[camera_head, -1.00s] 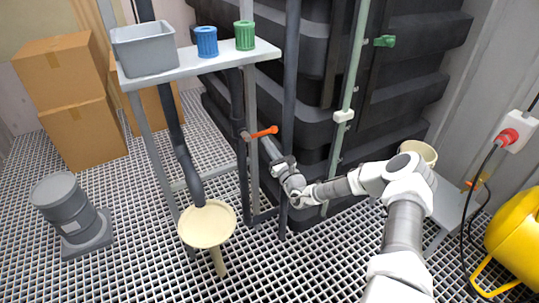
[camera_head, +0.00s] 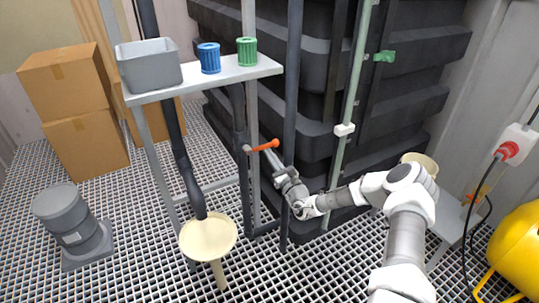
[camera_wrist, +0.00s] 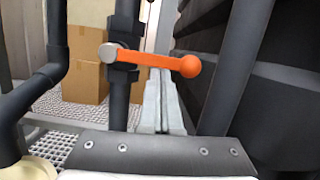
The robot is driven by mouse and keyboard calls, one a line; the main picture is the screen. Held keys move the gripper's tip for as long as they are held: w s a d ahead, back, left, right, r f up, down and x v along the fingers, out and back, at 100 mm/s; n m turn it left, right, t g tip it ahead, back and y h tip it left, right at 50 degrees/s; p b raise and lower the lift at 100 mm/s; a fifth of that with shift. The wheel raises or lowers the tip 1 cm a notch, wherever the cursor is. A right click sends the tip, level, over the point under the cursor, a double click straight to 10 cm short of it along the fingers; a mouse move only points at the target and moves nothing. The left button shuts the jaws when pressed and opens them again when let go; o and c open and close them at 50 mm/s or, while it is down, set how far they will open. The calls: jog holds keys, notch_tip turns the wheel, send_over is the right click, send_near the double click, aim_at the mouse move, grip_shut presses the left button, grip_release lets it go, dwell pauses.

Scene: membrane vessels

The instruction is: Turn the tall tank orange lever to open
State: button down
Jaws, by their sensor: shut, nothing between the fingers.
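The orange lever (camera_head: 264,145) sits on a valve on the dark vertical pipe in front of the black tank, below the shelf. In the wrist view the orange lever (camera_wrist: 160,60) lies nearly level, with its round pivot at the left and its ball end at the right. My gripper (camera_head: 268,156) is just below the lever in the head view. In the wrist view the fingers of my gripper (camera_wrist: 158,78) are together and empty, pointing forward just under the lever near its ball end. I cannot tell whether they touch it.
Dark vertical pipes (camera_head: 291,100) stand close to my gripper. A shelf (camera_head: 225,75) above holds a grey bin (camera_head: 150,66), a blue cup (camera_head: 209,58) and a green cup (camera_head: 247,51). A cream funnel (camera_head: 208,238) stands at front left. The black tank (camera_head: 410,105) fills the back right.

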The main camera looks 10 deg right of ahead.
jog(key=shift+r+n+p, duration=0.35)
jog(key=shift+n+p, duration=0.05)
jog(key=shift+n, duration=0.1)
jog(key=a+r+n+g+y+p, duration=0.1)
jog(key=r+n+g+p, duration=0.1)
jog(key=r+n+p, duration=0.2)
jog(key=s+a+r+n+g+y+p, duration=0.1)
jog(key=r+n+p, duration=0.3)
jog(key=n+p, duration=0.4)
jog(key=a+n+g, duration=0.1)
jog(key=n, duration=0.4)
jog(key=shift+a+y, duration=0.3)
jog(key=shift+y, duration=0.1)
jog(key=shift+s+a, duration=0.1)
